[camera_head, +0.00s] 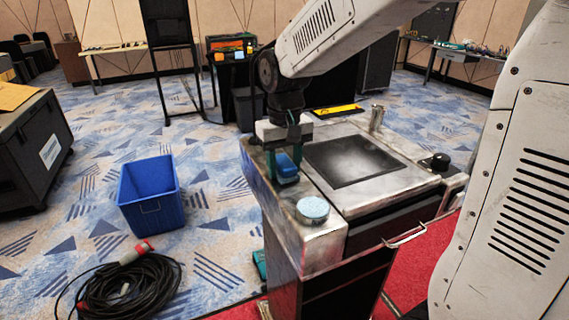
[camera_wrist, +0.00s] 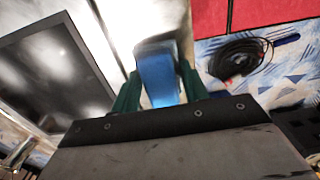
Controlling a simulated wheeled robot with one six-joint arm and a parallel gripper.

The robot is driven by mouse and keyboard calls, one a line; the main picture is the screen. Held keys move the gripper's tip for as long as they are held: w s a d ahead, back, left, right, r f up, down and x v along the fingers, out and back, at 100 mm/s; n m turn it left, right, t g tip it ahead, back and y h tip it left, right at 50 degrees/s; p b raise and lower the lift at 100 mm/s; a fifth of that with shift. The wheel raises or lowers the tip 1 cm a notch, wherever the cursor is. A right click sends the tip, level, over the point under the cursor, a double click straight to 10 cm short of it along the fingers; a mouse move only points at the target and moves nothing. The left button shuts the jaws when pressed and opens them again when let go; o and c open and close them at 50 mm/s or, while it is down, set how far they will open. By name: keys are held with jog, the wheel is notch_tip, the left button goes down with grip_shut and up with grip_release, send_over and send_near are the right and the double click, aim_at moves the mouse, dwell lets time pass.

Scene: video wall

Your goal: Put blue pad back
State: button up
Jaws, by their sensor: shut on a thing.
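The blue pad (camera_head: 286,168) is between the two green fingers of my gripper (camera_head: 284,165), at the left edge of the metal-topped cart (camera_head: 321,239). In the wrist view the blue pad (camera_wrist: 158,80) stands between the green fingers of my gripper (camera_wrist: 155,92), which are shut on it. The pad is at or just above the cart top; I cannot tell if it touches. A round light-blue disc (camera_head: 313,210) lies on the cart's near left corner, apart from the pad.
A dark square panel (camera_head: 352,161) is set in the cart top. A metal cylinder (camera_head: 376,118) and a yellow-black strip (camera_head: 338,111) are at its back. A blue bin (camera_head: 150,195) and coiled black cable (camera_head: 128,289) are on the floor at left. A handle (camera_head: 405,237) sticks out in front.

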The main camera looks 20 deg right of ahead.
aim_at(285, 161)
jog(key=shift+f, duration=0.2)
jog(key=o, duration=1.2)
jog(key=shift+o, duration=0.2)
notch_tip(285, 161, up, 11)
jog(key=s+d+f, duration=0.1)
jog(key=s+f, duration=0.2)
jog(key=s, duration=0.9)
jog(key=s+d+f+t, duration=0.1)
jog(key=s+d+f, duration=0.1)
jog(key=s, duration=1)
jog(key=shift+f, duration=0.6)
